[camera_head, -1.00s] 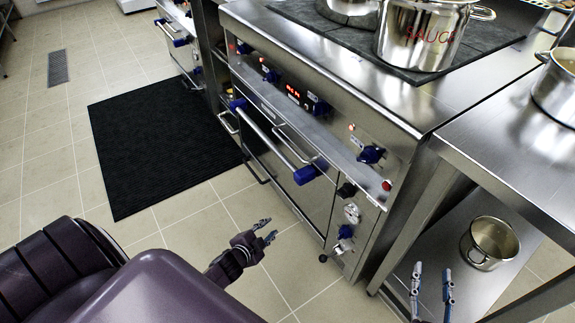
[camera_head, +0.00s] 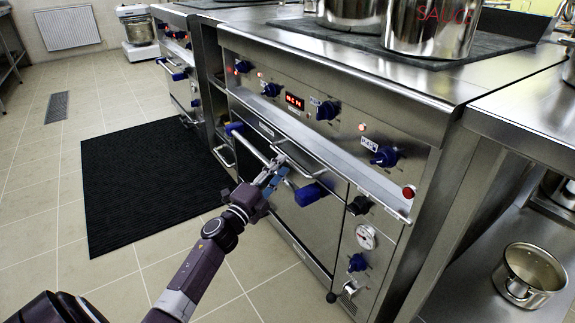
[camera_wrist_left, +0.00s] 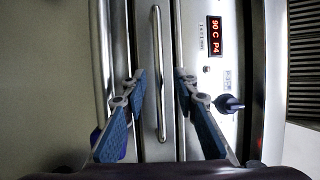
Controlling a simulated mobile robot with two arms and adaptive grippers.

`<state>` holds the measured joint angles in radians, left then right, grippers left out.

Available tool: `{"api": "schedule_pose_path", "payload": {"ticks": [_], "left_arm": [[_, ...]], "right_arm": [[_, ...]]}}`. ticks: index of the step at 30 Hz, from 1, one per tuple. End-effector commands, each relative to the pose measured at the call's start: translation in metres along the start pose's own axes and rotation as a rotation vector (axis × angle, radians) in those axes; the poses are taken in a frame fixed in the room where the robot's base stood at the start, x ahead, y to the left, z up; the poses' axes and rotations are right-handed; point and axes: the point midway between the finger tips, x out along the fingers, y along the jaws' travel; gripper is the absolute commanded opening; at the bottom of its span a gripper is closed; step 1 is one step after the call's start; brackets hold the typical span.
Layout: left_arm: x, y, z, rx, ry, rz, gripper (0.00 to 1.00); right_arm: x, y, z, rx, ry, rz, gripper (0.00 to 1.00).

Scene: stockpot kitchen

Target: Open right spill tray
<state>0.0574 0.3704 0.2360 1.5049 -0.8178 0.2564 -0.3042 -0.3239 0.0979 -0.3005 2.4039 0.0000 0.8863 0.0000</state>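The right spill tray is a narrow steel front (camera_wrist_left: 145,35) below the control panel of the near stove, and it looks shut. Its thin bar handle (camera_head: 308,167) sits above the thicker oven door handle (camera_head: 250,147). In the left wrist view the tray handle (camera_wrist_left: 156,40) runs between my fingers. My left gripper (camera_head: 275,170) is at the stove front by this handle. It also shows in the left wrist view (camera_wrist_left: 157,82), open, with a finger on each side of the handle and a gap to both. My right gripper is out of view.
Blue knobs (camera_head: 327,110) and a lit display (camera_head: 294,101) are on the panel above. A sauce pot (camera_head: 430,25) stands on the stove top. A dark mat (camera_head: 140,180) lies on the floor. An open pot (camera_head: 528,275) stands on the low shelf at right.

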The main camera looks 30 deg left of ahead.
Motion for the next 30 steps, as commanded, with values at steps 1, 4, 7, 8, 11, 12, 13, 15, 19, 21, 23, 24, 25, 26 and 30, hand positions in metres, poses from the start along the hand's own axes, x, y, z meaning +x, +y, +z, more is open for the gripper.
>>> {"api": "schedule_pose_path", "payload": {"ticks": [1, 4, 7, 8, 11, 12, 13, 15, 19, 21, 23, 24, 25, 26, 30], "left_arm": [[0.009, 0.001, 0.000, 0.001, 0.000, -0.002, 0.27], [0.024, 0.002, 0.000, 0.000, 0.000, -0.001, 0.27], [0.034, 0.002, 0.000, -0.001, -0.001, 0.000, 0.27], [0.037, 0.002, 0.000, -0.001, -0.001, 0.001, 0.27], [0.042, 0.002, 0.001, 0.000, -0.001, 0.002, 0.27], [0.043, 0.001, 0.001, 0.000, -0.001, 0.001, 0.27], [0.043, 0.001, 0.001, -0.001, -0.001, 0.001, 0.27], [0.044, 0.001, 0.001, -0.001, -0.002, 0.002, 0.27], [0.043, 0.001, 0.001, -0.001, -0.001, 0.002, 0.27], [0.043, 0.001, 0.000, -0.002, -0.001, 0.002, 0.22], [0.043, 0.001, 0.000, -0.002, -0.001, 0.002, 0.15], [0.043, 0.001, 0.000, -0.002, -0.001, 0.002, 0.11], [0.043, 0.001, 0.000, -0.002, -0.001, 0.002, 0.07], [0.043, 0.001, 0.000, -0.002, -0.001, 0.002, 0.04], [0.043, 0.001, 0.000, -0.002, -0.001, 0.002, 0.00]], "right_arm": [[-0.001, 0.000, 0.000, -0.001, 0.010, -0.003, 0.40], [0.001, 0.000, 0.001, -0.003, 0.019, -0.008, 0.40], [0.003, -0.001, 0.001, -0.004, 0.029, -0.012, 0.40], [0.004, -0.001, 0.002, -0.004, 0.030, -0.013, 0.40], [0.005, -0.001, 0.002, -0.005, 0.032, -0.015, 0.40], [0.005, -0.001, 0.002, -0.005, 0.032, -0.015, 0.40], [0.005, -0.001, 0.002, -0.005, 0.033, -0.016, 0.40], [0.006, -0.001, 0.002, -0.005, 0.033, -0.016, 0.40], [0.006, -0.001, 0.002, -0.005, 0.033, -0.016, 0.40], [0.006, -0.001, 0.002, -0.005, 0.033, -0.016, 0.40], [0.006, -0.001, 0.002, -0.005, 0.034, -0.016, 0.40], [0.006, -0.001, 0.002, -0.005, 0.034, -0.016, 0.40], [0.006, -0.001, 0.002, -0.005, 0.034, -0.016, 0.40], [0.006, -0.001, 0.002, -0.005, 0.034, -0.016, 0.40], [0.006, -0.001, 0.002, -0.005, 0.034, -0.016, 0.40]]}}
